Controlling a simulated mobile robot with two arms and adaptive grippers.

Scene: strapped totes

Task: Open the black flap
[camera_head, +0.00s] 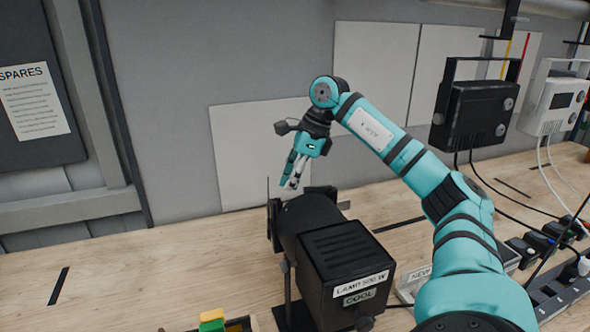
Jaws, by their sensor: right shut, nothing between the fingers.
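I cannot tell which is the task's flap, or how far either is open. My right gripper (291,185) is shut and empty, pointing down just above the lamp's far end, close to the flaps. Contact with a flap cannot be made out. My left gripper is out of view.
A black box lamp (474,115) and a white one (553,105) hang at the right, with cables trailing to plugs and a power strip (562,298). Coloured blocks (212,320) lie at the front edge. The bench left of the lamp is mostly clear.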

